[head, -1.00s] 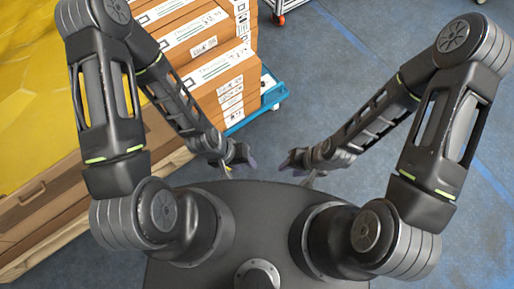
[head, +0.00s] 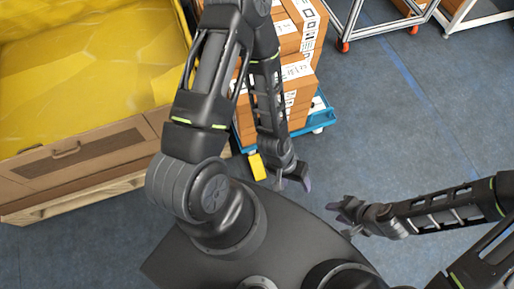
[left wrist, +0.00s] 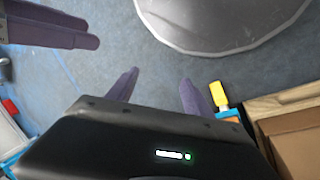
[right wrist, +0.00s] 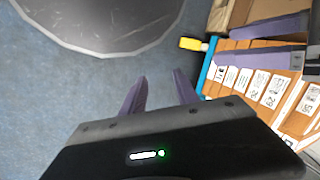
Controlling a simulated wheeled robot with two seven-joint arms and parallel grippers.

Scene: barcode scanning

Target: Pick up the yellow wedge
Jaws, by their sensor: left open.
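The yellow wedge (head: 257,166) is small. In the head view it shows just left of my left forearm, beside the blue cart. It also shows in the left wrist view (left wrist: 219,96), beyond and right of the fingers, and in the right wrist view (right wrist: 192,44). My left gripper (head: 292,181) is open and empty, apart from the wedge. My right gripper (head: 350,211) is to its right; its fingers are apart with nothing between them in the right wrist view (right wrist: 158,78). The wedge's shape is too small to make out clearly.
A blue cart (head: 318,119) carries stacked cardboard boxes (head: 300,72). A large carton (head: 85,155) with yellow lining (head: 85,75) stands on a wooden pallet at the left. A white wheeled frame (head: 388,32) is at the back.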

